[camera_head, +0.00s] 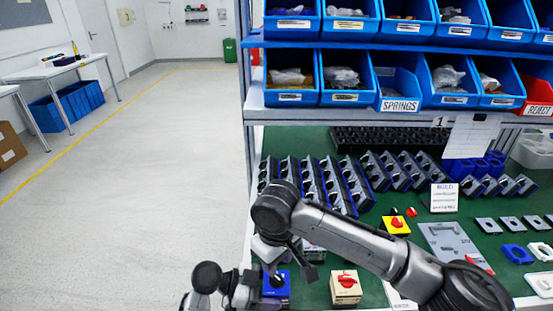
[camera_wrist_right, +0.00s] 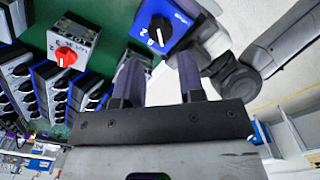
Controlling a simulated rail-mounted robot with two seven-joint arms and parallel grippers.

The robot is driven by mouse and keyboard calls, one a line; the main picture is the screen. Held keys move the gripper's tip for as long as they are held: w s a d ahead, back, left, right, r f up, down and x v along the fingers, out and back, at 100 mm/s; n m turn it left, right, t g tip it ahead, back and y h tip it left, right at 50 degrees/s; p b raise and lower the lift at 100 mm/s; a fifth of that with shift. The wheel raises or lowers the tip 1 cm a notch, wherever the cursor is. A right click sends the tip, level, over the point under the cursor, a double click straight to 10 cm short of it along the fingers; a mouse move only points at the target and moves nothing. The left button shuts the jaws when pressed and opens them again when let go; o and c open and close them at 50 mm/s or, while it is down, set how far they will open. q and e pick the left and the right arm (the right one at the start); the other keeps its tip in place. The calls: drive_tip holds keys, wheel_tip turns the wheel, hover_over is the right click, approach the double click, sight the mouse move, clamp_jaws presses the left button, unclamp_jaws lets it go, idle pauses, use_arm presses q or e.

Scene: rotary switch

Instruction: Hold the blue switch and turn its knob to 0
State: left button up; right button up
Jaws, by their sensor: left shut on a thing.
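The blue switch (camera_head: 277,284) stands at the near edge of the green bench in the head view, partly covered by my arms. In the right wrist view the blue switch (camera_wrist_right: 178,14) shows its black knob (camera_wrist_right: 157,31) with a white mark; which number it points at is too small to tell. My left gripper (camera_head: 261,289) is shut on the blue switch's side; it also shows in the right wrist view (camera_wrist_right: 208,38). My right gripper (camera_wrist_right: 160,66) is open, its two dark fingers apart and empty, a little short of the knob.
A pale switch with a red knob (camera_head: 345,285) stands right of the blue one, and a yellow switch (camera_head: 396,226) is farther back. Racks of several switches (camera_head: 335,185) fill the bench behind. Blue bins (camera_head: 345,85) hang above. The floor at left is clear.

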sight(277, 280)
drive_tip(key=shift+f, duration=2.45)
clamp_jaws()
